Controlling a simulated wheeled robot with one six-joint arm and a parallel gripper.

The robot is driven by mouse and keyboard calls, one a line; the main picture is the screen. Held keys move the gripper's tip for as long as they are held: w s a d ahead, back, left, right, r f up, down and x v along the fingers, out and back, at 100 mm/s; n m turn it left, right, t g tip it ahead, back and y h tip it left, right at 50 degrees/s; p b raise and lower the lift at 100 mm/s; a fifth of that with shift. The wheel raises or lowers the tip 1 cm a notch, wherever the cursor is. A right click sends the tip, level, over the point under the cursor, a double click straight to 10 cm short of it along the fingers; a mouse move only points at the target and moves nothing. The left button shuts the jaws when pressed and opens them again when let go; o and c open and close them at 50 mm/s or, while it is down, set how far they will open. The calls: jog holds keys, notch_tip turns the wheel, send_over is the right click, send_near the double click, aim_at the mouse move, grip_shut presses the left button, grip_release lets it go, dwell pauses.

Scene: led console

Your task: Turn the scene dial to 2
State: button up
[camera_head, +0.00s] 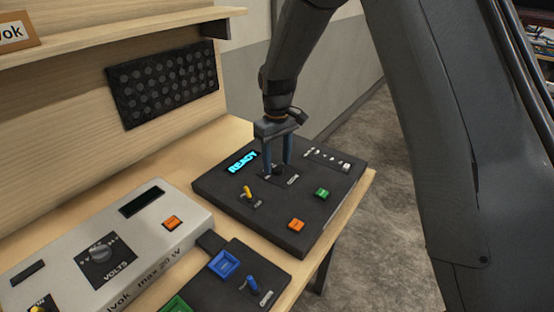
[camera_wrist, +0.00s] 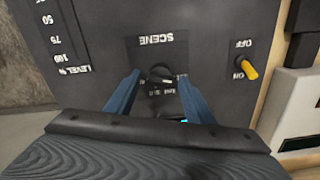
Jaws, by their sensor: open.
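The dark scene dial (camera_wrist: 161,75) sits on the black console (camera_head: 225,190), beside its SCENE label, which reads upside down in the wrist view. My gripper (camera_wrist: 160,78) is open, with one blue finger on each side of the dial. Whether the fingers touch it I cannot tell. In the head view my gripper (camera_head: 278,170) points down at the console and largely hides the dial. The console's display (camera_head: 243,162) reads READY in cyan. The dial's pointer setting is too small and dark to read.
On the same console are a yellow toggle (camera_head: 247,193), a green button (camera_head: 322,193), an orange button (camera_head: 296,225) and a level slider (camera_head: 346,165). A grey VOLTS box (camera_head: 150,225) and a black panel with a blue button (camera_head: 223,264) stand close by.

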jog(key=c, duration=1)
jog(key=shift+c, duration=0.2)
jog(key=shift+m, duration=0.4)
jog(key=m, duration=0.3)
jog(key=shift+m, duration=0.4)
jog(key=m, duration=0.5)
jog(key=shift+w+d, duration=0.1)
jog(key=shift+r, duration=0.1)
jog(key=o, duration=1)
jog(key=shift+o, duration=0.2)
jog(key=shift+b, duration=0.3)
